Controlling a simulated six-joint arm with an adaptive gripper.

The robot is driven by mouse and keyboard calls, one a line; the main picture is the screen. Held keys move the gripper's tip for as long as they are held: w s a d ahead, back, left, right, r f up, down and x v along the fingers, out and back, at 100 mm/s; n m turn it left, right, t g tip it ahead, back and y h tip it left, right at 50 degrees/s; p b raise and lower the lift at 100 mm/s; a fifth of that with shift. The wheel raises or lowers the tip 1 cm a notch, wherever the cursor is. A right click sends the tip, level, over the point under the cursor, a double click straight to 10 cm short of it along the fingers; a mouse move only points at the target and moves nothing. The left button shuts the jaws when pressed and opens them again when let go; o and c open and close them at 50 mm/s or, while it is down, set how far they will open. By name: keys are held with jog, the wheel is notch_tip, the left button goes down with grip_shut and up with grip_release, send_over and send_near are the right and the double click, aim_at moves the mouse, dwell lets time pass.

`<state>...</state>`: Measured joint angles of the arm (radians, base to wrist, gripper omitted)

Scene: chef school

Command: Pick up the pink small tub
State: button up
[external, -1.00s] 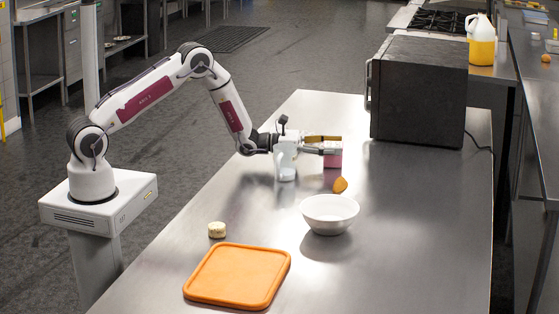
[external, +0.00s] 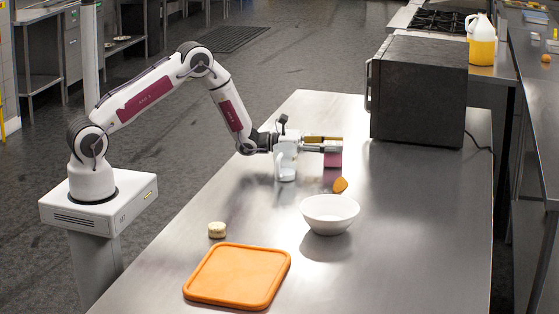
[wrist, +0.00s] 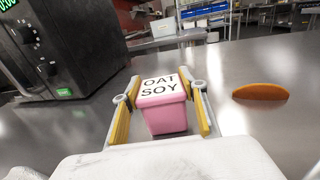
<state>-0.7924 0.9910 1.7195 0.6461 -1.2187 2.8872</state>
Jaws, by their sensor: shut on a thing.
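The pink small tub (wrist: 165,116) sits between my gripper's two fingers in the wrist view, with a white lid lettered "OAT SOY". In the external view the tub (external: 333,160) shows as a pink patch at the fingertips, partly hidden by them. My gripper (external: 332,145) reaches level to the right over the metal table and is shut on the tub. Its yellow-padded fingers (wrist: 163,108) lie along the tub's two sides in the wrist view. I cannot tell whether the tub's bottom touches the table.
A black microwave (external: 418,92) stands behind the tub. An orange wedge (external: 340,184), a white bowl (external: 330,222), a small pale round item (external: 217,230) and an orange board (external: 238,275) lie nearer. The table's right side (external: 430,230) is clear.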

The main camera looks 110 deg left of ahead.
jog(key=shift+r, duration=4.95)
